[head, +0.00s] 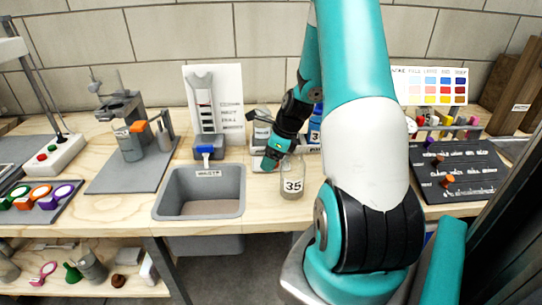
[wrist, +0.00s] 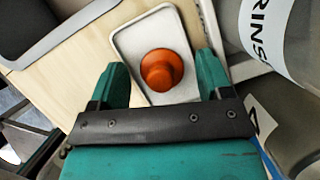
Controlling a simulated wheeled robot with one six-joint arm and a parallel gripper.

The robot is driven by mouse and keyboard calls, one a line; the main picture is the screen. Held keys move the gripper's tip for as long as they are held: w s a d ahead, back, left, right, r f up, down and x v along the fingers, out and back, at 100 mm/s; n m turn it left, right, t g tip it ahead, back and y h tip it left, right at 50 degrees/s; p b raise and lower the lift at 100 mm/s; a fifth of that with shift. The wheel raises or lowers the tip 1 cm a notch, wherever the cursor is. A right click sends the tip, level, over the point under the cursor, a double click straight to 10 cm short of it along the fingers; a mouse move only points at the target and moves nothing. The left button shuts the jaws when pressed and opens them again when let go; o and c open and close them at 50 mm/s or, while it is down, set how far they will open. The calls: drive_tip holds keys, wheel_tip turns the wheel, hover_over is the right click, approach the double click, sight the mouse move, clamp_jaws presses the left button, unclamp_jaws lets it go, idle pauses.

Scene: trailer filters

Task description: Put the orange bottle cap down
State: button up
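The orange bottle cap (wrist: 162,70) sits in a small white tray (wrist: 126,40) in the wrist view, with its round knob facing the camera. My gripper (wrist: 161,63) is open, its teal fingers on either side of the cap with a visible gap at each side. In the head view my gripper (head: 270,163) points down at the bench just behind the jar marked 35, and it hides the cap there.
The jar marked 35 (head: 293,181) stands close by my gripper. A bottle labelled RINSE (wrist: 278,42) is near the right finger.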

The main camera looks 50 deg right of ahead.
drive_tip(key=p+v, duration=0.1)
drive_tip(key=v, duration=1.1)
drive_tip(key=w+a+r+n+g+y, duration=0.1)
drive_tip(key=w+a+r+n, duration=0.15)
drive_tip(key=a+n, duration=0.7)
drive_tip(key=w+a+r+n+y, duration=0.1)
drive_tip(key=a+r+n, duration=0.45)
drive_tip(key=a, duration=0.75)
drive_tip(key=s+a+r+n+g, duration=0.1)
drive_tip(key=s+a+n, duration=0.6)
drive_tip(key=a+n, duration=0.2)
drive_tip(key=s+a+n+g, duration=0.2)
drive_tip(key=s+a+n, duration=0.5)
drive_tip(key=n, duration=0.7)
drive_tip(key=shift+s+a+r, duration=0.3)
drive_tip(key=shift+a+r, duration=0.1)
drive_tip(key=shift+a, duration=0.45)
drive_tip(key=shift+r+p, duration=0.1)
drive_tip(key=shift+p, duration=0.2)
